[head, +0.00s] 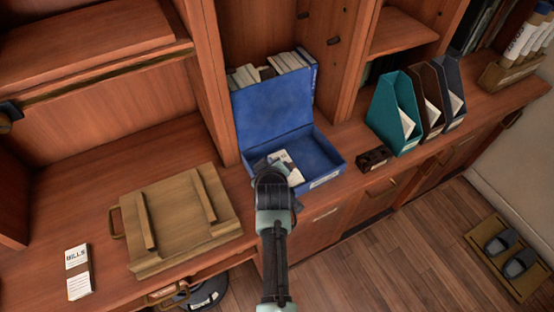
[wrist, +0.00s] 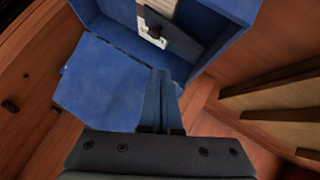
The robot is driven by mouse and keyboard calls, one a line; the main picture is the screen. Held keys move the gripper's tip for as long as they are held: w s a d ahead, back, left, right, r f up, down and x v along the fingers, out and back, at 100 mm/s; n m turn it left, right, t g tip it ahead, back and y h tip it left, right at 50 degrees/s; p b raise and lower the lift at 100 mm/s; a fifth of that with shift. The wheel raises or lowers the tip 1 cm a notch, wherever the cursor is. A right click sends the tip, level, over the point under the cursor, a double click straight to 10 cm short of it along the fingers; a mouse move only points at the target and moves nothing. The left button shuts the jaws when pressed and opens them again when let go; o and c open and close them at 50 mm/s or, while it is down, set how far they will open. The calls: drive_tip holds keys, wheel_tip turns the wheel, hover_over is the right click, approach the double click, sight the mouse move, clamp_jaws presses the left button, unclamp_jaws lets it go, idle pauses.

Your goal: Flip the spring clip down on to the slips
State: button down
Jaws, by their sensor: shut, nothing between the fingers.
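The blue box file (head: 328,176) stands open on the counter, its lid (head: 272,108) raised at the back. White slips (head: 289,168) lie inside its left part, and their end also shows in the wrist view (wrist: 160,7). In the wrist view, the spring clip (wrist: 178,39) is a dark flat plate beside the slips, with a pale metal bracket and a dark knob. I cannot tell its exact angle. My gripper (wrist: 161,76) is shut and empty, with its fingertips pointing at the box near the clip. In the head view my gripper hides part of the box's near left side.
A wooden board with battens (head: 180,222) lies left of the box, and a bills pad (head: 78,271) lies farther left. A small dark block (head: 374,158) and upright magazine files (head: 393,113) stand to the right. Shelf uprights (head: 208,85) flank the niche behind the box.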

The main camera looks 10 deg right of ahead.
drive_tip(key=s+d+r+p, duration=0.1)
drive_tip(key=s+d+r, duration=0.1)
drive_tip(key=r, duration=0.3)
drive_tip(key=s+d+r+p, duration=0.1)
drive_tip(key=s+r, duration=0.3)
drive_tip(key=r, duration=0.1)
drive_tip(key=shift+s+d+r, duration=0.15)
drive_tip(key=shift+d+r, duration=0.15)
drive_tip(key=shift+d, duration=0.05)
